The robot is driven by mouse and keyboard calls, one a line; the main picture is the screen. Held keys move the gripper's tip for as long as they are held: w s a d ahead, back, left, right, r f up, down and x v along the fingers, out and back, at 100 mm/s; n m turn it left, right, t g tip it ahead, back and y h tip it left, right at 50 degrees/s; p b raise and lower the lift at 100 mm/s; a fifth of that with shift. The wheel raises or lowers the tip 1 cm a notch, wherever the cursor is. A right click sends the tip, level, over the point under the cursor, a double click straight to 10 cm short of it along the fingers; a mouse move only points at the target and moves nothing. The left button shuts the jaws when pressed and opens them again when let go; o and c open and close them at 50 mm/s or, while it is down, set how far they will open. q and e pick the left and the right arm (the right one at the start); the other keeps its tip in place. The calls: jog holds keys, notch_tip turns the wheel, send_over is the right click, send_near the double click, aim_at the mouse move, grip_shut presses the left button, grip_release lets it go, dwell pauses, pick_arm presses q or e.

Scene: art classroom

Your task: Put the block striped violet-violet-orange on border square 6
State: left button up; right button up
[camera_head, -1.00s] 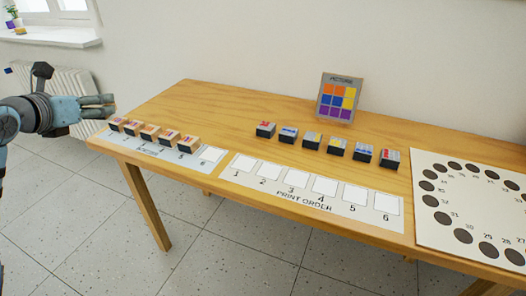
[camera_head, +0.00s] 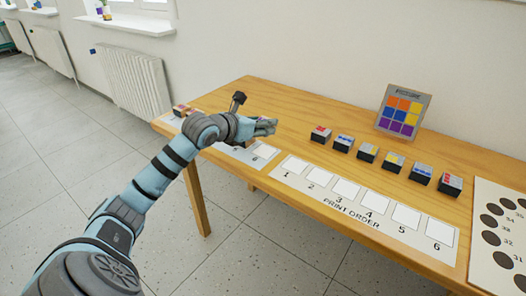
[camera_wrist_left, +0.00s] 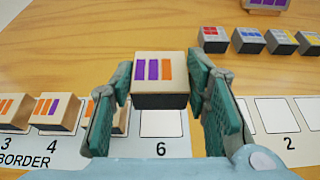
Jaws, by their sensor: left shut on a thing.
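The block striped violet-violet-orange (camera_wrist_left: 160,76) is between the fingers of my left gripper (camera_head: 266,127), which is shut on it. In the left wrist view its striped face is up, with orange on the right. The block is above the border strip (camera_wrist_left: 72,149), just behind the blank border square 6 (camera_wrist_left: 161,123) in that view. It appears raised off the table; the exact height is hard to tell. In the head view my gripper hides the block, and my forearm covers much of the border strip. My right gripper is not in view.
Striped blocks (camera_wrist_left: 55,107) stand on border squares to the left, one close beside the left finger. The print order strip (camera_head: 365,208) has blank squares. Several dark-sided blocks (camera_head: 366,153) stand behind it. A picture card (camera_head: 403,110) stands at the back.

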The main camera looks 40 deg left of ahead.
aim_at(261, 154)
pick_arm(q)
notch_tip(261, 154, down, 3)
jog(key=shift+f, duration=0.15)
notch_tip(261, 154, down, 4)
jog(key=shift+f+b, duration=0.1)
jog(key=shift+b, duration=0.75)
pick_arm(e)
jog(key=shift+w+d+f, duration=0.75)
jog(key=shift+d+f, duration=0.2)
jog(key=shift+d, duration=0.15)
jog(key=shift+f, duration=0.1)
